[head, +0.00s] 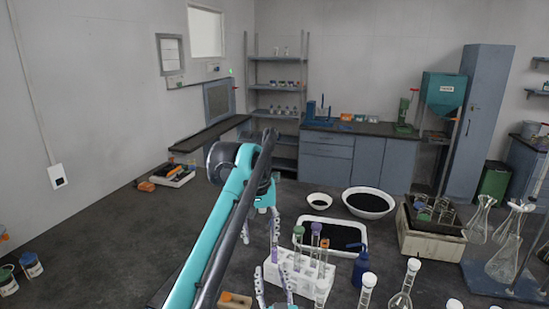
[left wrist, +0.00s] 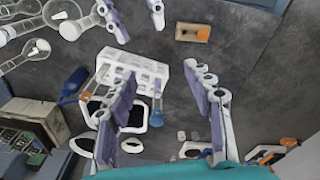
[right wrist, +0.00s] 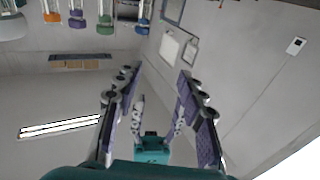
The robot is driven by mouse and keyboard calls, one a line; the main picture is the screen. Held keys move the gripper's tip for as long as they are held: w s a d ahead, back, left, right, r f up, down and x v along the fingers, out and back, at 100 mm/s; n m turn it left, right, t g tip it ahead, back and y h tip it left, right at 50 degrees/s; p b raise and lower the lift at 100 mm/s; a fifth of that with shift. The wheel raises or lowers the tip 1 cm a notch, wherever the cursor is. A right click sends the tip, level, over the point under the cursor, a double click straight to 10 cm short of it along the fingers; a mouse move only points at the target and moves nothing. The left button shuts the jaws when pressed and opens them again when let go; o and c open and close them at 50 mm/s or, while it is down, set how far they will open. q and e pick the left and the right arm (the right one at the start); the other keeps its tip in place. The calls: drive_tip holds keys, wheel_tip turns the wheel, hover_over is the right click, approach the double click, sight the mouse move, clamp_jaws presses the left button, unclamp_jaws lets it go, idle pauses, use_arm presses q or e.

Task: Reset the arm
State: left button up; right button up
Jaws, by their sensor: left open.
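My left gripper (head: 260,234) hangs from the teal left arm (head: 215,230), fingers down, left of the white tube rack (head: 295,280). In the left wrist view its purple-padded fingers (left wrist: 160,72) are apart, with the rack (left wrist: 135,65) visible beyond them. My right gripper (head: 271,272) is lower, near the rack's left side, with its fingers pointing up and apart. The right wrist view shows its fingers (right wrist: 158,75) apart and empty, with my left gripper (right wrist: 152,145) visible between them. Any contact with the rack cannot be told.
Capped tubes stand in the rack. Behind it are a white tray of dark material (head: 330,222), a bowl (head: 369,213) and a small bowl (head: 319,206). A blue bottle (head: 361,268) and glass flasks (head: 505,262) stand to the right. A wooden block (head: 234,299) lies at the front.

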use_arm(q)
drive_tip(key=s+a+f+t, duration=0.3)
drive_tip(key=s+a+f, duration=0.2)
drive_tip(key=s+a, duration=0.6)
drive_tip(key=s+a+f+t, duration=0.3)
drive_tip(key=s+f, duration=1.1)
drive_tip(key=s, duration=0.1)
drive_tip(key=shift+m, duration=0.3)
use_arm(e)
drive_tip(key=s+d+f+m+g+h, duration=0.1)
drive_tip(key=s+d+f+g, duration=0.3)
drive_tip(key=s+d, duration=0.5)
drive_tip(key=s+d+f+g+h, duration=0.2)
drive_tip(key=s+d+f+g, duration=0.3)
drive_tip(key=s+d+g, duration=0.2)
drive_tip(key=s+d, duration=0.2)
drive_tip(key=s, duration=0.2)
drive_tip(key=shift+s+d+m+g, duration=0.25)
drive_tip(key=shift+d+m+g, duration=0.1)
drive_tip(key=shift+m+g, duration=0.05)
